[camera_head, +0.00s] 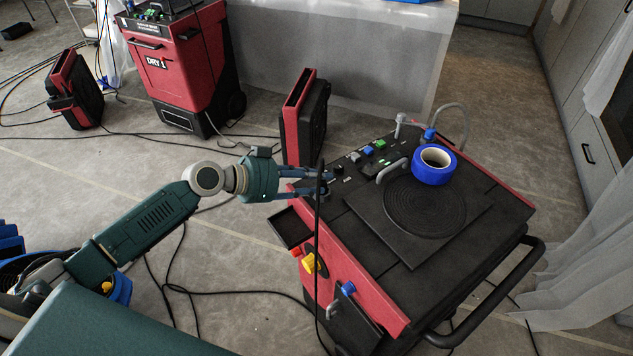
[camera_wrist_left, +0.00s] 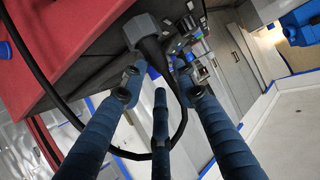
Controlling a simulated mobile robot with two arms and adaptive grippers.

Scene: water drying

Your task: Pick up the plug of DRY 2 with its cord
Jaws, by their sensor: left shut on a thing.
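My left gripper (camera_head: 326,184) is shut on a black plug (camera_head: 321,180) above the left edge of the near red-and-black machine (camera_head: 360,270). In the left wrist view, the chunky plug (camera_wrist_left: 141,30) is at the blue fingertips (camera_wrist_left: 158,82), and its cord (camera_wrist_left: 181,100) bends away and loops past the fingers. In the head view, the cord (camera_head: 317,260) hangs down the machine's side. I cannot read a DRY 2 label on this machine. My right gripper is not in view.
A blue tape roll (camera_head: 434,166) sits on the machine's top, near a panel of small switches (camera_head: 368,150). An open black tray (camera_head: 290,229) juts out at its left side. The DRY 1 machine (camera_head: 180,75) and red-black units (camera_head: 305,115) stand behind. Cords (camera_head: 230,292) cross the floor.

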